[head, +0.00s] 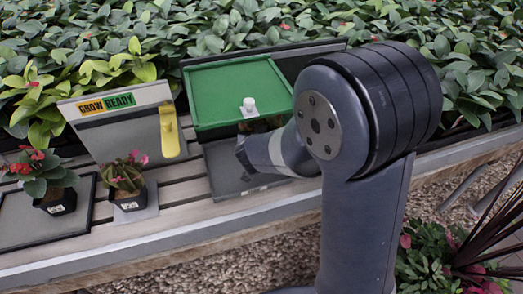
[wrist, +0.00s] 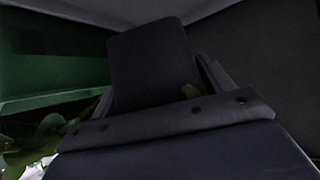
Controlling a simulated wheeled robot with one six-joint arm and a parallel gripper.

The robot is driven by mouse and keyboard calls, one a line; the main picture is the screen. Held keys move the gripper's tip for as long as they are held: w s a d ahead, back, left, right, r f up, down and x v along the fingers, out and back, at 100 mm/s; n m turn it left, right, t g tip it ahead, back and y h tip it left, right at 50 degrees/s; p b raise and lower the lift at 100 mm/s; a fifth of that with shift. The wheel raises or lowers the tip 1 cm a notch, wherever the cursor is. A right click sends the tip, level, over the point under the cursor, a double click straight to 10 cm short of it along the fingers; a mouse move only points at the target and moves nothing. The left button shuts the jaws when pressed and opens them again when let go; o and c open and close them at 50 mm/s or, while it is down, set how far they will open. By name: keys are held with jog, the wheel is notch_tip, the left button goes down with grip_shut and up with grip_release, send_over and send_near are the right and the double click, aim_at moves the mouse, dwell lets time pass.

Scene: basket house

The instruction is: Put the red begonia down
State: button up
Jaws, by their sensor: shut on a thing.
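My gripper (wrist: 155,85) is shut on a leafy plant (wrist: 30,145), whose green leaves show at the lower left of the wrist view. Most of the plant is hidden, and no red flowers show on it, so I cannot tell its kind from the leaves. In the head view my wrist end reaches in low at the front of a green box (head: 235,90) with a white knob. My fingertips are hidden there. A potted plant with red flowers (head: 45,180) stands on the left, apart from my gripper.
A small pink-flowered pot (head: 128,185) stands on a grey pad. A sign panel marked GROW and READY (head: 120,115) with a yellow lever (head: 169,132) stands behind it. A grey tray (head: 222,172) lies before the green box. Dense foliage lines the back of the slatted bench (head: 100,245).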

notch_tip(320, 180, down, 6)
jog(key=b, duration=0.3)
jog(key=shift+r, duration=0.25)
jog(key=shift+w+a+b, duration=0.1)
jog(key=shift+w+b, duration=0.05)
jog(key=shift+b, duration=0.15)
jog(key=shift+f, duration=0.1)
jog(key=o, duration=1.2)
jog(key=shift+o, duration=0.2)
